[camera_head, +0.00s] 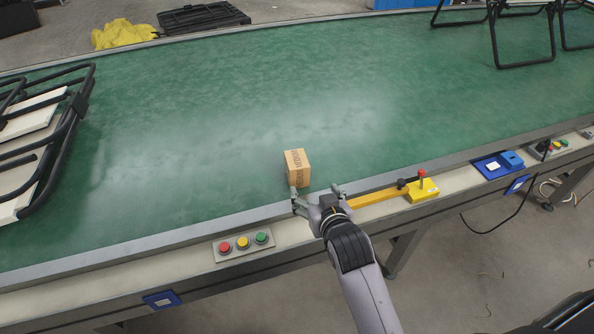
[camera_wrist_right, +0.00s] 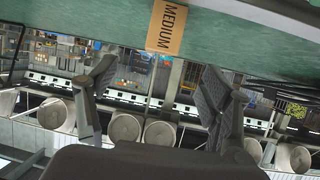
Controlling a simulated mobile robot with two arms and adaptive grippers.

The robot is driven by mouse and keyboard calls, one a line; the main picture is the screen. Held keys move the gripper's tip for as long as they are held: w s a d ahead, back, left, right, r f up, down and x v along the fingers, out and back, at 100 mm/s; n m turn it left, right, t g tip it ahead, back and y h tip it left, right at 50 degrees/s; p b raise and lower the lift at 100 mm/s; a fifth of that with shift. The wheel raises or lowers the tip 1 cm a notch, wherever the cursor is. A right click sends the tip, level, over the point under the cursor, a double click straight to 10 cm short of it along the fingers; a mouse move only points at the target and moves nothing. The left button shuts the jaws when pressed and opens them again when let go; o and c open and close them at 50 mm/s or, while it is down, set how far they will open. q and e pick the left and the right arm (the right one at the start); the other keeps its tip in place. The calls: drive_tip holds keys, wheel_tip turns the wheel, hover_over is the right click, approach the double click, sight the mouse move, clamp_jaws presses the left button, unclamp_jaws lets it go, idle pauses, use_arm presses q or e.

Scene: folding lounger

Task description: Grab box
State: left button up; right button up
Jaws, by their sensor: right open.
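A small brown cardboard box (camera_head: 297,167) sits on the green conveyor belt near its front edge. In the right wrist view the box (camera_wrist_right: 167,27) shows the word MEDIUM at the top, beyond the fingertips. My right gripper (camera_head: 318,194) is open just in front of the box, over the belt's front rail. Its two fingers also show apart and empty in the right wrist view (camera_wrist_right: 160,90), with the box not between them. My left gripper is not in view.
The green belt (camera_head: 220,120) is clear around the box. A button panel (camera_head: 243,242) and a yellow device (camera_head: 422,190) sit along the front rail.

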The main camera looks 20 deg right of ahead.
sight(296, 163)
drive_tip(key=x, duration=0.4)
drive_tip(key=r+x, duration=0.1)
drive_tip(key=x, duration=0.6)
drive_tip(key=shift+w+a, duration=0.15)
drive_tip(key=shift+w, duration=0.45)
drive_tip(key=shift+x, duration=3.05)
drive_tip(key=shift+c, duration=0.5)
drive_tip(key=shift+a+t, duration=0.1)
drive_tip(key=shift+t, duration=0.2)
drive_tip(key=c, duration=1.3)
drive_tip(key=shift+r, duration=0.1)
